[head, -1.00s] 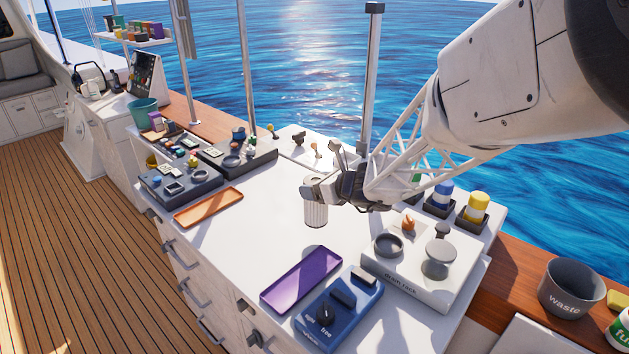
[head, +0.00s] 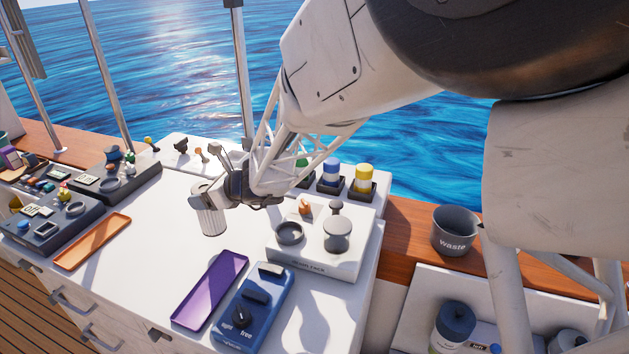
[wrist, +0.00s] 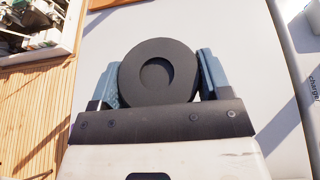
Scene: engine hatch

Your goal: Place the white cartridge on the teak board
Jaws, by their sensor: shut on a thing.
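My gripper (head: 212,192) is shut on the white cartridge (head: 210,220), a pale ribbed cylinder. It hangs roughly upright over the white worktop, and its lower end looks clear of the surface. In the wrist view, the cartridge's dark round end (wrist: 158,76) sits between the two blue-grey fingers; its white side is hidden there. A reddish-brown teak surface (head: 405,218) runs along the seaward edge, beside the waste bin, to the right of my gripper. I cannot tell whether this is the teak board.
A purple tray (head: 192,310), blue switch box (head: 262,310) and drum rack (head: 338,262) stand near the cartridge. An orange tray (head: 75,254) lies left. Blue and yellow capped containers (head: 363,180) stand behind the rack. The grey waste bin (head: 453,236) is at right. The middle worktop is clear.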

